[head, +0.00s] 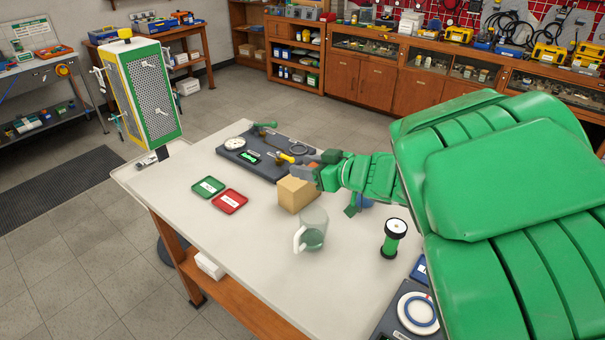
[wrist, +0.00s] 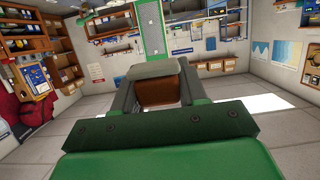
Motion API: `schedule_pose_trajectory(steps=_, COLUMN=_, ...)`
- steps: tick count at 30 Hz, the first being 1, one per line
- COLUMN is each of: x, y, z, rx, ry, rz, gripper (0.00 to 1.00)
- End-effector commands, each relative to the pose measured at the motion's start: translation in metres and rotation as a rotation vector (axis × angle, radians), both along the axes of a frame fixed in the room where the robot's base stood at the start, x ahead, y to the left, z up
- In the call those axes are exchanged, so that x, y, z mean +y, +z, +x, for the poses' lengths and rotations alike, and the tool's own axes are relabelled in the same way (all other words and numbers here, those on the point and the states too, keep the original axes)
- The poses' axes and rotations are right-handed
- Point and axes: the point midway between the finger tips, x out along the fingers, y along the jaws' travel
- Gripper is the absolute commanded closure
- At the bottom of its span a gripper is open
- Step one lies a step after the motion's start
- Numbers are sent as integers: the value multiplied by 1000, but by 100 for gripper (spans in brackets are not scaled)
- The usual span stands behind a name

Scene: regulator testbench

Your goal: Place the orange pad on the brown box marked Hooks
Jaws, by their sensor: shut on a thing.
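The brown box (head: 294,196) stands on the light worktop, in front of the dark test panel. I cannot read its marking from here. My gripper (head: 316,170) is just above the box's far right edge in the head view. It is shut on the orange pad (head: 312,167), of which only a small part shows. In the wrist view the pad (wrist: 158,92) shows as a dark orange-brown face between the two fingers, below a grey block-like part. I cannot tell whether the pad touches the box.
A green-and-black cylinder (head: 394,238) stands to the right. The dark test panel (head: 240,160) lies behind. The front left worktop is clear.

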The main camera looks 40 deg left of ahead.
Motion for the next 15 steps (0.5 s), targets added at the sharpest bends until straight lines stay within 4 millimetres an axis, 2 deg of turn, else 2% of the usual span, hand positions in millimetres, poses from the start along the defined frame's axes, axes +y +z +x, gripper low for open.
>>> schedule_pose_trajectory(steps=7, x=22, y=-1, z=21, rx=1, ry=3, rz=1, gripper=92)
schedule_pose_trajectory(steps=15, x=44, y=-12, z=38, rx=4, ry=4, rz=3, gripper=92)
